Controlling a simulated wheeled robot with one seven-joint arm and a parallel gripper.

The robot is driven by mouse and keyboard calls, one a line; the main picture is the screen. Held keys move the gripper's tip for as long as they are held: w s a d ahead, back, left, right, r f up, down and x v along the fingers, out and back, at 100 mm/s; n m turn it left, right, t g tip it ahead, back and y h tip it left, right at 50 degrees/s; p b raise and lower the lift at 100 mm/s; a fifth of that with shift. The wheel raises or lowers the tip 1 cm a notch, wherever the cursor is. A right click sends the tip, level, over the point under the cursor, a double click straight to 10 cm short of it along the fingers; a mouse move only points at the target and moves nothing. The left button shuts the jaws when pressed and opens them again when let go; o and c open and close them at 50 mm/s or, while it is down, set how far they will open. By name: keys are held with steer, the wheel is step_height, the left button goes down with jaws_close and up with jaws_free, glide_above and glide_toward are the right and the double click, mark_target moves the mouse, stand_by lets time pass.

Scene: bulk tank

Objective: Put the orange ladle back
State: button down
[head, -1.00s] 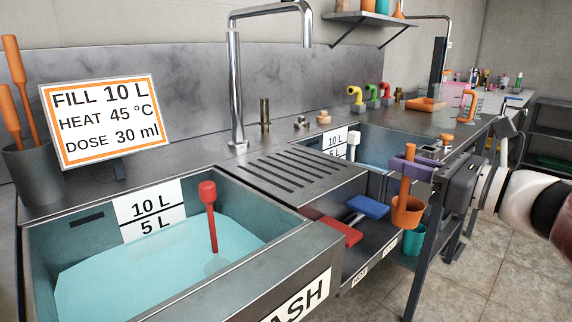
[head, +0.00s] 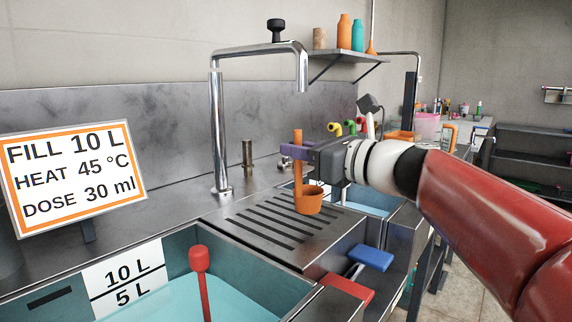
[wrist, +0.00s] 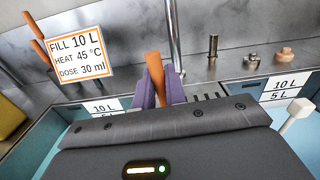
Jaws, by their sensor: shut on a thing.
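The orange ladle (head: 309,203) hangs upright, bowl down, in front of and apparently above the slotted drainboard (head: 262,224) between the two sinks. My gripper (head: 297,152) has its purple fingers shut on the ladle's handle, below its top end. In the wrist view the orange handle (wrist: 155,72) stands between the purple fingers (wrist: 158,95), and the bowl is hidden behind my gripper's body. Two more orange handles (wrist: 34,25) show at the upper left of the wrist view.
The near sink (head: 150,300) holds bluish water and a red-topped rod (head: 201,268). A tall faucet (head: 219,130) stands behind the drainboard. The sign (head: 72,175) stands at left. Red (head: 347,289) and blue (head: 371,258) handles jut out at the front.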

mark_target(307, 198)
steer(key=shift+w+a+f, duration=0.3)
steer(key=shift+a+f, duration=0.1)
steer(key=shift+f, duration=0.2)
steer(key=shift+w+a+f, duration=0.3)
steer(key=shift+a+f, duration=0.1)
steer(key=shift+f, duration=0.15)
steer(key=shift+w+a+f, duration=0.3)
steer(key=shift+a+f, duration=0.1)
steer(key=shift+f, duration=0.2)
steer(key=shift+f+b, duration=0.1)
steer(key=shift+b, duration=0.2)
steer(key=shift+f, duration=0.15)
steer(key=c, duration=1.5)
jaws_free()
steer(key=shift+o, duration=0.2)
